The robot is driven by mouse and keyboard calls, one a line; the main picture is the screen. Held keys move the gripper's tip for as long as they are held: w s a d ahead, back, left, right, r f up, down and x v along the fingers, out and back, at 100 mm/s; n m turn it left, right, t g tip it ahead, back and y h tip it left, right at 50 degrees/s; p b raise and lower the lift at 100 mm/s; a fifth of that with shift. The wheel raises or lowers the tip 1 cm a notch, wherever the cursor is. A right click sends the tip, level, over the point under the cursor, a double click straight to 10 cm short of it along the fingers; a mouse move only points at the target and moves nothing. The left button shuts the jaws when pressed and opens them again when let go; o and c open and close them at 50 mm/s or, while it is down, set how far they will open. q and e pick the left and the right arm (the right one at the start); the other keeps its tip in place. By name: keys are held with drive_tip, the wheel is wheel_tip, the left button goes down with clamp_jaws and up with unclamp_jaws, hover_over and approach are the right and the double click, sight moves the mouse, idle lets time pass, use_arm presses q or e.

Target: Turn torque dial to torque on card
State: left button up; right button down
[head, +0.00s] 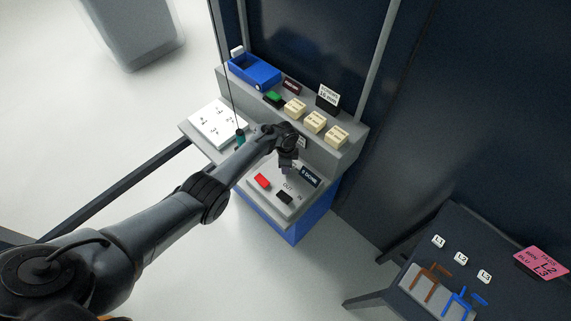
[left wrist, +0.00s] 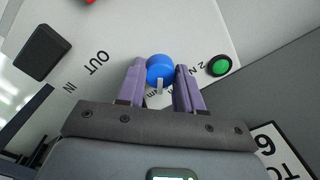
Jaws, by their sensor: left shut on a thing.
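The blue torque dial (left wrist: 160,68) sits on the light grey panel in the left wrist view, with a white pointer mark facing the gripper. My left gripper (left wrist: 161,76) has its two purple fingers on either side of the dial and is shut on it. Scale lettering beside the dial is partly covered by the fingers. In the head view my left gripper (head: 287,166) points down at the panel (head: 266,200) and hides the dial. A white card with dark print (head: 328,95) stands on the upper shelf, its text too small to read surely. My right gripper is not in view.
The panel has a red button (head: 262,181), a black button (head: 284,198) and a green button (left wrist: 219,65). A dark "DONE" sign (head: 310,177) stands at its edge. Cream blocks (head: 314,122) and a blue bin (head: 254,71) sit on the shelf. A side table (head: 440,215) stands at right.

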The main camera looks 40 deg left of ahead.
use_arm(q)
drive_tip(key=shift+m, duration=0.6)
drive_tip(key=o, duration=1)
drive_tip(key=shift+o, duration=0.2)
wheel_tip(320, 180, up, 11)
drive_tip(key=p, duration=0.4)
drive_tip(key=shift+f, duration=0.15)
drive_tip(key=shift+s, duration=0.1)
